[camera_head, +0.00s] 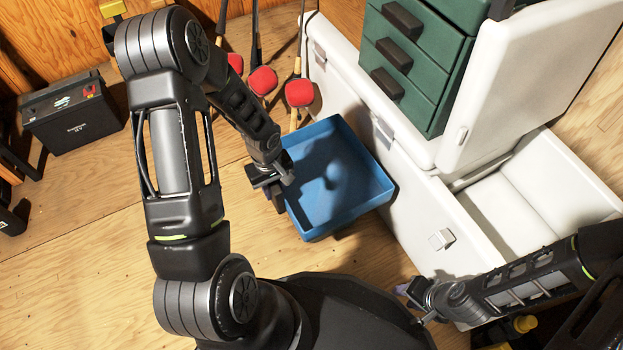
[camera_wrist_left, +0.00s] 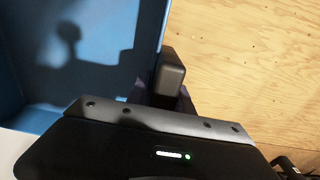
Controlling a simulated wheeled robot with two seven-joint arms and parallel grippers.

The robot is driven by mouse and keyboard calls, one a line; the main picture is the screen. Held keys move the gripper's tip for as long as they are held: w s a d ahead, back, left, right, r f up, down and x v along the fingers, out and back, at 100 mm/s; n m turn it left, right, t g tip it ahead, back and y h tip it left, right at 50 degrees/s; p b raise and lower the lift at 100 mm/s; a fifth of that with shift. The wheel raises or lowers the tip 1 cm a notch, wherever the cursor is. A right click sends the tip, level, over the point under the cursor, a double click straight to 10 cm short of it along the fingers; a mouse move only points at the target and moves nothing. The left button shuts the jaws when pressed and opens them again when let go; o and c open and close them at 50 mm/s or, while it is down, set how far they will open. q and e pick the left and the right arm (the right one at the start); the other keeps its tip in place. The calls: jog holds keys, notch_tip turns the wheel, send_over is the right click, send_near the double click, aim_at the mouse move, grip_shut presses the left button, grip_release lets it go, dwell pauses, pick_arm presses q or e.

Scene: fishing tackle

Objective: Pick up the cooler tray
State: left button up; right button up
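The cooler tray (camera_head: 335,180) is a blue, open, square tray in the middle of the head view, beside the white cooler. It looks empty apart from shadows. My left gripper (camera_head: 279,186) is at its left wall, and the fingers appear shut on that wall. I cannot tell if the tray is clear of the floor. My right gripper (camera_head: 415,300) is low at the right, empty, and its fingers look apart.
The white cooler (camera_head: 425,205) stands open at the right, with a green drawer box (camera_head: 415,60) on it. Red-headed rods (camera_head: 299,93) lean behind the tray. A black battery (camera_head: 72,112) stands at the far left. The wooden floor (camera_head: 90,250) at the left is clear.

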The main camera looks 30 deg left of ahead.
pick_arm(q)
grip_shut()
dwell(0.5)
notch_tip(320, 180, up, 10)
jog(key=p, duration=0.4)
dwell(0.6)
